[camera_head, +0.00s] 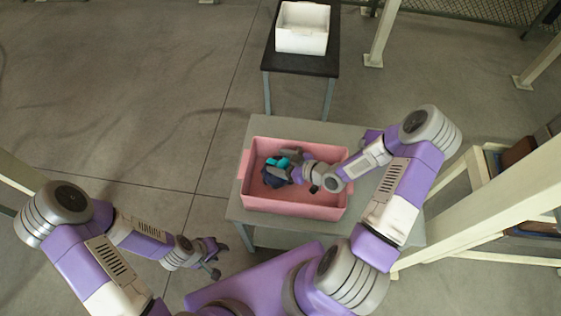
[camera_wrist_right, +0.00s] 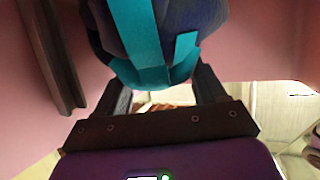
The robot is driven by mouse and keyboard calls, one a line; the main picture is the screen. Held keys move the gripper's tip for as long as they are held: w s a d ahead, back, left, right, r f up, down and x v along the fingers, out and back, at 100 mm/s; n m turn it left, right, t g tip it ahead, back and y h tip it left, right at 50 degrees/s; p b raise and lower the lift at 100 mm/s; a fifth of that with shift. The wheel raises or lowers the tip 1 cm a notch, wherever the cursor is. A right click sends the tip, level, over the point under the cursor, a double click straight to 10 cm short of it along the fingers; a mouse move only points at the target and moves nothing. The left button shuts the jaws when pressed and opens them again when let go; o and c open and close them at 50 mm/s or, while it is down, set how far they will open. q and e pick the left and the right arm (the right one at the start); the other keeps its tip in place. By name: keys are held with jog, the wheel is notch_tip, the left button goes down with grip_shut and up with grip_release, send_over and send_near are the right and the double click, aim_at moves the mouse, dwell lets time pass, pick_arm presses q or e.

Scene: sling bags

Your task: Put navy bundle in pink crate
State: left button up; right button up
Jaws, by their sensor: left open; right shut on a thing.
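The navy bundle (camera_head: 274,178), dark blue with a teal strap, is in or just over the pink crate (camera_head: 283,208), in its left half. I cannot tell if it touches the crate floor. My right gripper (camera_head: 296,172) reaches into the crate from the right and is shut on the bundle. In the right wrist view the bundle (camera_wrist_right: 165,35) with its teal bands sits between the fingers (camera_wrist_right: 165,90), with pink crate surfaces around it. My left gripper (camera_head: 216,258) is open and empty, over the floor left of the table.
The pink crate stands on a grey table (camera_head: 330,130). A white bin (camera_head: 302,28) stands on a black table (camera_head: 303,64) at the back. Pale posts (camera_head: 500,215) and a rack stand at the right. The floor at the left is clear.

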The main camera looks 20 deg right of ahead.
jog(key=shift+f, duration=0.15)
jog(key=o, duration=1.6)
jog(key=shift+r, duration=0.3)
jog(key=p+v, duration=0.2)
jog(key=v, duration=0.5)
jog(key=shift+s+d, duration=0.2)
jog(key=shift+s, duration=0.05)
